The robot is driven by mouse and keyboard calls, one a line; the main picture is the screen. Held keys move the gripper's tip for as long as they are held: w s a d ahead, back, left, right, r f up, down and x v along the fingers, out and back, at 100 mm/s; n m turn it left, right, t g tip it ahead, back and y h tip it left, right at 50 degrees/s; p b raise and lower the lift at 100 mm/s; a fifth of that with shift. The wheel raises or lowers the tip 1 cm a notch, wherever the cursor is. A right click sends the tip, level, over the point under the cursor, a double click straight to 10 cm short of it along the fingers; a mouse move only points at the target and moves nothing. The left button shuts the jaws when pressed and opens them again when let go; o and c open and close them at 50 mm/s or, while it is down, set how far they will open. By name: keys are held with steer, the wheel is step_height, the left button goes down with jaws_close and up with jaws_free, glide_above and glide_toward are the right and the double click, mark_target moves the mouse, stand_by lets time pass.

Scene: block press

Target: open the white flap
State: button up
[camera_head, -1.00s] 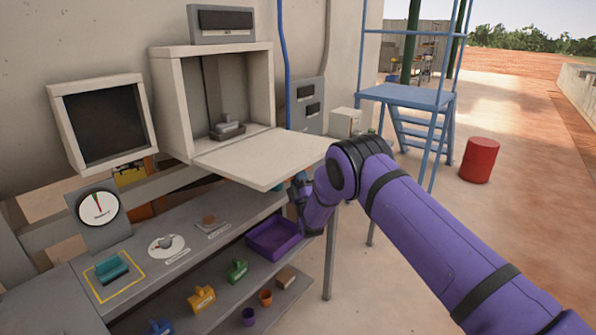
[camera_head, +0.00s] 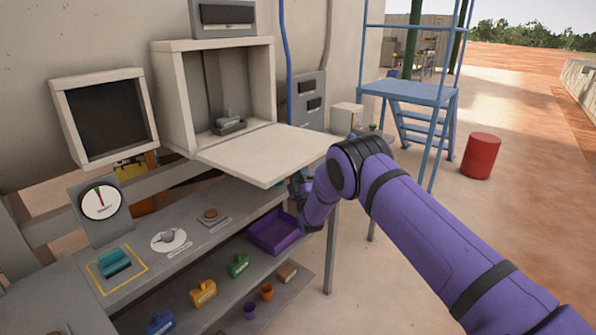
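The white flap (camera_head: 265,153) is hinged at the bottom of a white wall cabinet (camera_head: 163,95). It is folded down and out, lying about level, and the cabinet stands open. A grey block-like fixture (camera_head: 229,124) shows inside on the cabinet floor. My purple arm reaches in from the lower right, and its end is below the flap's right front corner. My gripper (camera_head: 299,188) is mostly hidden behind my own wrist and the flap's edge. I cannot see its fingertips or whether it touches the flap.
A blue stand (camera_head: 408,93) and red barrel (camera_head: 481,156) are to the right.

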steer(key=v, duration=1)
steer(key=shift+s+f, duration=0.3)
steer(key=shift+d, duration=0.1)
